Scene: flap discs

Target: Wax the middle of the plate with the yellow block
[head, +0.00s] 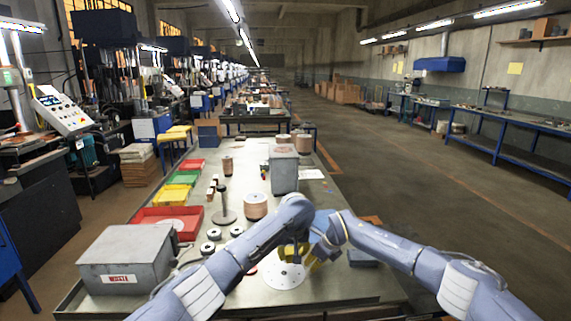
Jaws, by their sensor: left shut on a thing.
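The plate appears as a pale round disc (280,276) with small holes, lying flat on the grey table near its front edge. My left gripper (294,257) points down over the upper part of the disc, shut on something. The right gripper's fingers cannot be made out clearly.
A grey box (125,262) stands at front left, with red (170,222), green and yellow trays behind. A post on a round base (224,205), copper-coloured spools (256,206) and a grey canister (284,172) stand farther back. A dark blue block (362,258) lies right of the disc.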

